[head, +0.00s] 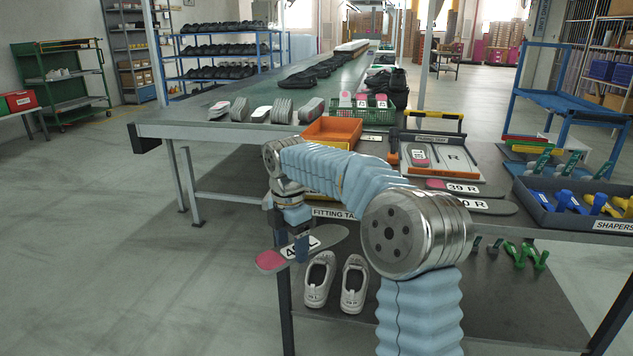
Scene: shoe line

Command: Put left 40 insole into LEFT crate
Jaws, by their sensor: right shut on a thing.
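My right gripper (302,248) is shut on a grey insole (328,236) with a pink end and a white label. The label is partly covered by the fingers; a 4 and what looks like an L show. The insole hangs in the air in front of the fitting table's left front corner, above floor level. An orange crate (333,129) stands on the table behind my right arm; its marking does not show. A green crate (350,115) behind it holds several labelled insoles. I cannot tell which crate is the LEFT one. My left gripper is not in view.
A tray (474,163) marked R holds an insole. Two insoles marked R, one a 39 R (465,188), lie on the table (505,228). A shapers bin (560,212) stands right. White shoes (354,284) rest on the lower shelf.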

